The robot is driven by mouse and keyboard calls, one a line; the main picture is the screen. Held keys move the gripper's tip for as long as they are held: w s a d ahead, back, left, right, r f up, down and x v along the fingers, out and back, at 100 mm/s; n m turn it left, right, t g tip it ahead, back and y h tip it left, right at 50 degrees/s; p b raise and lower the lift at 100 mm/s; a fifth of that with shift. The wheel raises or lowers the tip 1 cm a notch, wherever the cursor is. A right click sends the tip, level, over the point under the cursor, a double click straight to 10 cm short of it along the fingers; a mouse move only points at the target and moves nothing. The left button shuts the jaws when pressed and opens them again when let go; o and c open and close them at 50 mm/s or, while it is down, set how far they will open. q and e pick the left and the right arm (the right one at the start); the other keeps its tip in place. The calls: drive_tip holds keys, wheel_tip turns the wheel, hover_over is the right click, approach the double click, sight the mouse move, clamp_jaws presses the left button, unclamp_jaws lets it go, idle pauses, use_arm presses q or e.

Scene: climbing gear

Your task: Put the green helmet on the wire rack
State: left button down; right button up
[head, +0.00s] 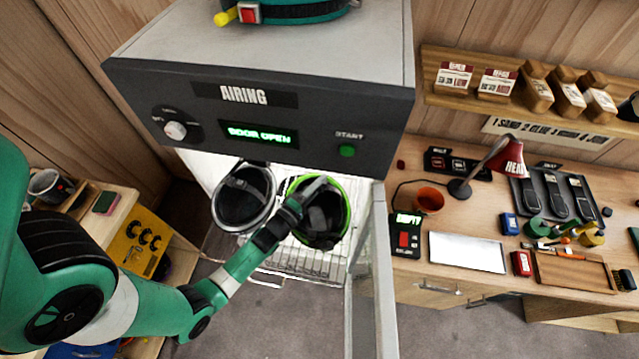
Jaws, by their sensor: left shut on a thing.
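The green helmet (343,222) is at the mouth of the lit airing cabinet, its dark, strapped inside facing the camera. My left gripper (312,193) is shut on it at its upper left rim. The wire rack (278,262) shows below the helmet, partly hidden by my left arm. I cannot tell whether the helmet touches the rack. A grey helmet (230,212) sits to the left of the green one, also with its inside showing. My right gripper is out of view.
The airing cabinet (330,95) has its door (372,280) swung open at the right, close to the green helmet. Its display reads "DOOR OPEN". A workbench with a lamp (490,165), a white tray (467,252) and tools stands to the right. A low wooden unit is at left.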

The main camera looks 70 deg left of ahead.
use_arm(q)
drive_tip(key=shift+f+b, duration=0.5)
drive_tip(key=shift+f, duration=0.1)
drive_tip(key=c, duration=0.7)
unclamp_jaws()
drive_tip(key=shift+o, duration=0.2)
drive_tip(key=p+v, duration=0.1)
drive_tip(key=v, duration=1)
drive_tip(key=shift+s+d+r, duration=0.1)
drive_tip(key=shift+s+d, duration=0.05)
drive_tip(key=shift+s, duration=0.15)
